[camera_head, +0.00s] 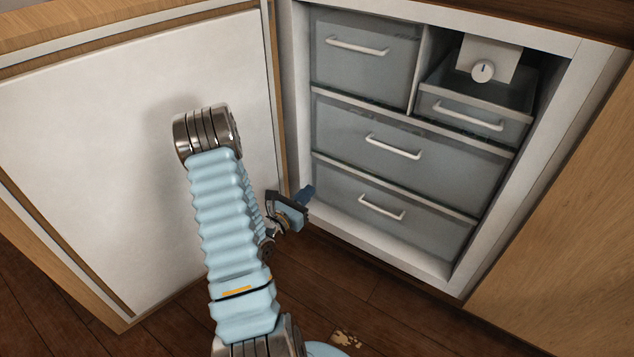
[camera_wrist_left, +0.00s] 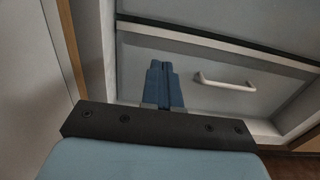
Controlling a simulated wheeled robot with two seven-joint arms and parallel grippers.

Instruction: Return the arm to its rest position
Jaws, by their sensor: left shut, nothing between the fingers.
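My left arm (camera_head: 230,230) rises from the bottom of the head view, bends at a dark metal joint and comes back down. My left gripper (camera_head: 308,192) is in front of the lower left corner of the open freezer compartment, beside the hinge edge of the door. In the left wrist view its two blue fingers (camera_wrist_left: 163,85) are together with nothing between them. They point toward the lowest drawer (camera_wrist_left: 225,83); I cannot tell whether they touch anything. My right gripper is in neither view.
The freezer door (camera_head: 110,150) stands wide open on the left, close to my arm. Several grey drawers with white handles are closed inside; the lowest drawer (camera_head: 345,205) is nearest my gripper. A wooden panel (camera_head: 560,260) is at right. The dark wood floor (camera_head: 400,315) has open room.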

